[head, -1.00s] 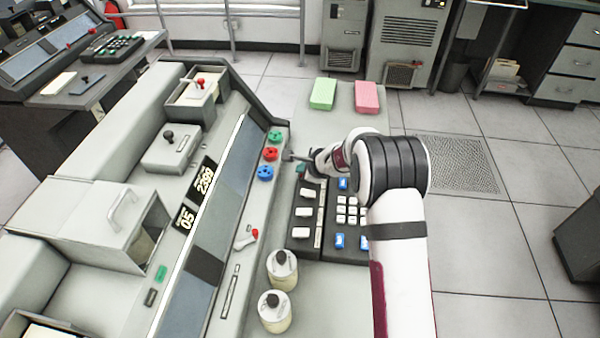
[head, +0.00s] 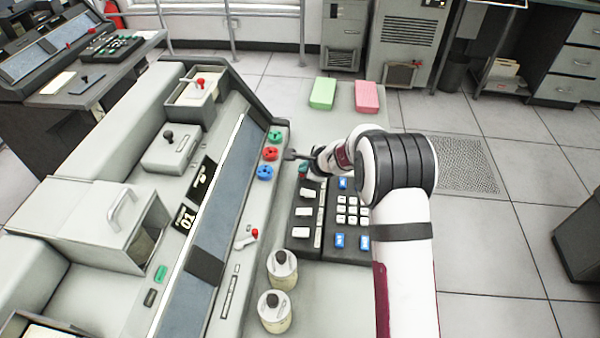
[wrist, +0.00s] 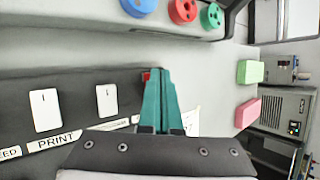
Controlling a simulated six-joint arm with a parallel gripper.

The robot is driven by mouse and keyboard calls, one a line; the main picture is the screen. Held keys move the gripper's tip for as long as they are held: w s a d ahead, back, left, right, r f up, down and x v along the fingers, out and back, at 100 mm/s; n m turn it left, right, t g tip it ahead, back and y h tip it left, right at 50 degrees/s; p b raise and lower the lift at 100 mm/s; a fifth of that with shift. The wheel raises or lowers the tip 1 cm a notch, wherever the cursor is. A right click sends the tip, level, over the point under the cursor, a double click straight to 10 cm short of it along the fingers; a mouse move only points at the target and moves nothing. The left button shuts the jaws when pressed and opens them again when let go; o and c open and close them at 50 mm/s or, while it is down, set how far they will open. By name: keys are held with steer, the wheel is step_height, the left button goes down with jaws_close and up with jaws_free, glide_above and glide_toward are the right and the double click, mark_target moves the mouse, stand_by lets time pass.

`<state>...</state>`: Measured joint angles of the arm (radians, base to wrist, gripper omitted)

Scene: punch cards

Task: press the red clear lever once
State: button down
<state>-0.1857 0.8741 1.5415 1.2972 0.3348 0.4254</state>
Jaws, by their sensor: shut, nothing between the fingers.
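My gripper (head: 303,171) has teal fingers, closed together and pointing down at the far end of the dark key panel (head: 298,243). The fingers also show in the wrist view (wrist: 165,98). A small red piece (wrist: 147,76) shows just left of the fingertips there, at the end of the row of white keys; the fingers hide most of it, and I cannot tell whether they touch it. Its label is hidden. A separate red-tipped lever (head: 254,234) stands on the console, away from my gripper.
Green, red and blue knobs (head: 270,153) lie just left of my gripper. White and blue keys (head: 347,215) fill the panel's right side. Two cream jars (head: 282,268) stand in front. Green and pink card stacks (head: 322,93) lie beyond, with bare desk between.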

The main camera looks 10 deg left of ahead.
mark_target(300, 175)
steer(key=shift+a+r, duration=0.2)
steer(key=shift+r, duration=0.1)
steer(key=shift+a+r, duration=0.2)
steer(key=shift+r, duration=1)
steer(key=shift+a+r, duration=0.15)
steer(key=shift+r, duration=1.05)
steer(key=s+d+r+n+g, duration=0.1)
steer(key=s+d+r+n, duration=0.2)
steer(key=s, duration=0.4)
steer(key=s+d+r+n+g, duration=0.1)
steer(key=s+r+n, duration=0.1)
steer(key=s+r, duration=0.3)
steer(key=s+d+r+n+g, duration=0.1)
steer(key=s+d+r+n, duration=0.15)
steer(key=s, duration=0.55)
steer(key=s+d+n+g+h, duration=0.1)
steer(key=s+d, duration=0.3)
steer(key=s, duration=0.8)
steer(key=s+d+f+n+g+h, duration=0.1)
steer(key=s+d+n, duration=0.3)
steer(key=s, duration=0.8)
steer(key=shift+s+d+g+h, duration=0.15)
steer(key=shift+g+h, duration=0.35)
steer(key=shift+g, duration=0.4)
